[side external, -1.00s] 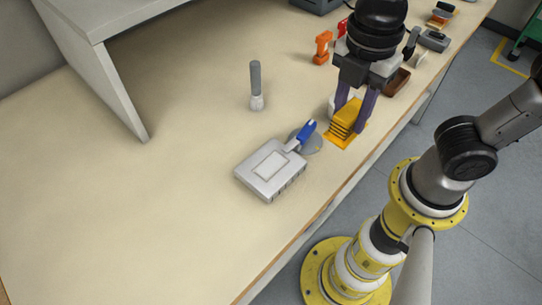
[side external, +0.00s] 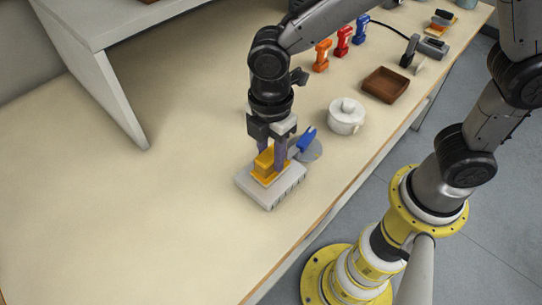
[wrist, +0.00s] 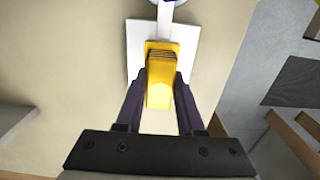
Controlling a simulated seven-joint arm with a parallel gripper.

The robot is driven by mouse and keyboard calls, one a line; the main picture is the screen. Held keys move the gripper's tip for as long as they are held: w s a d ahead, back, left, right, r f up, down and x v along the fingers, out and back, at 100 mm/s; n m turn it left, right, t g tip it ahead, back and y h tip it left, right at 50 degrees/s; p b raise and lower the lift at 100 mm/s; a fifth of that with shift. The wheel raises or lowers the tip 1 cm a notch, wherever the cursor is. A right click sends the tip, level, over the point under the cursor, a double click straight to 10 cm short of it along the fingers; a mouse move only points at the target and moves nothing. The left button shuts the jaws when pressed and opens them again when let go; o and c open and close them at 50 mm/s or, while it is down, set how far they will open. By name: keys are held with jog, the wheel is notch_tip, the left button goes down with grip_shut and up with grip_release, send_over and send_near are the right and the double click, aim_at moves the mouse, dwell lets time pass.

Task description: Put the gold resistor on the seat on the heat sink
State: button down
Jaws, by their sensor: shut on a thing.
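The gold resistor (side external: 266,163) is a ribbed yellow block held between the purple fingers of my gripper (side external: 272,152). In the side view it is over the middle of the grey heat sink (side external: 289,185), where the seat was visible earlier. The resistor hides the seat now. I cannot tell whether the resistor touches the heat sink or is just above it. In the wrist view the resistor (wrist: 161,80) is between the fingers of my gripper (wrist: 161,85), with the pale heat sink (wrist: 136,50) behind it.
The table left of the heat sink is clear.

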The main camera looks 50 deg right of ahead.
aim_at(271, 153)
jog(key=shift+f, duration=0.65)
jog(key=shift+f, duration=0.1)
jog(key=c, duration=0.5)
grip_release()
notch_tip(271, 153, up, 12)
jog(key=shift+s+d+r+m+t, duration=0.35)
jog(key=shift+s+d+m+t, duration=0.6)
jog(key=shift+s+d+m, duration=1.65)
jog(key=shift+s+d+r+m+t, duration=0.4)
jog(key=shift+s+d+m+t, duration=0.7)
jog(key=shift+d+m, duration=2.65)
jog(key=shift+s+d+r+m+t, duration=0.35)
jog(key=shift+s+d+m+t, duration=0.4)
jog(key=shift+s+d+m, duration=2.3)
